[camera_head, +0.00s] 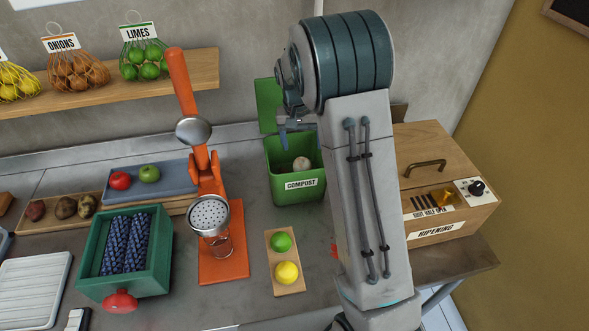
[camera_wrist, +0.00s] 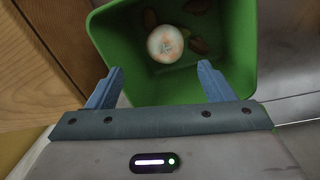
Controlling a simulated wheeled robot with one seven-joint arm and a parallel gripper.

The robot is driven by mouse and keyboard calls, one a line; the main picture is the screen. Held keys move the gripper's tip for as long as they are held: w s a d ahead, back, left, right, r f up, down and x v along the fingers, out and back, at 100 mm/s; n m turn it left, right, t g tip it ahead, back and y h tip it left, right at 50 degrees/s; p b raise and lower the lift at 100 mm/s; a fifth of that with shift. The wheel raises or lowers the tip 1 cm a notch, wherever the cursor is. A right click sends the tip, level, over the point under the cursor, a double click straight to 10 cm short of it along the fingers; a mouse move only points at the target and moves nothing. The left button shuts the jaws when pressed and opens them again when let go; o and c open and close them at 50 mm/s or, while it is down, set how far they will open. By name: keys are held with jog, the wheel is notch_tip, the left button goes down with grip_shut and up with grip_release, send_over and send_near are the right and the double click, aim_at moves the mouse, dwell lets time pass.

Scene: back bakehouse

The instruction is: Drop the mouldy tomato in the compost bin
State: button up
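The green compost bin (camera_head: 285,187), with a white COMPOST label, stands open on the counter, its lid (camera_head: 267,105) raised behind it. A whitish round thing with orange-brown patches, which looks like the mouldy tomato (camera_head: 301,163), is inside the bin. It also shows in the wrist view (camera_wrist: 165,44), among brown scraps on the bin's floor. My gripper (camera_wrist: 160,68) is open and empty above the bin, its two blue fingers wide apart and clear of the tomato. In the head view my gripper (camera_head: 284,138) is partly hidden by my arm.
A wooden RIPENING box (camera_head: 425,160) stands right of the bin. An orange juicer (camera_head: 222,255) and a small board (camera_head: 285,262) with green and yellow fruit are in front. A blue-grey board (camera_head: 165,188) with red and green fruit lies left, behind a green crate (camera_head: 160,265).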

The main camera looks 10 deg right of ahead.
notch_tip(320, 180, up, 14)
jog(key=a+b, duration=0.1)
jog(key=b, duration=0.1)
jog(key=shift+w+a+f, duration=0.15)
jog(key=shift+w+a, duration=0.05)
jog(key=shift+a, duration=0.05)
dwell(0.5)
jog(key=s+d+r+n+t+y, duration=0.1)
jog(key=s, duration=0.6)
jog(key=s+d+r+t, duration=0.1)
jog(key=s+r, duration=0.1)
jog(key=s, duration=0.5)
jog(key=s+f+n+t, duration=0.1)
jog(key=s+f, duration=0.2)
jog(key=s, duration=0.4)
jog(key=s+f+n+t, duration=0.1)
jog(key=s+f, duration=0.2)
jog(key=s, duration=0.5)
jog(key=shift+a, duration=0.25)
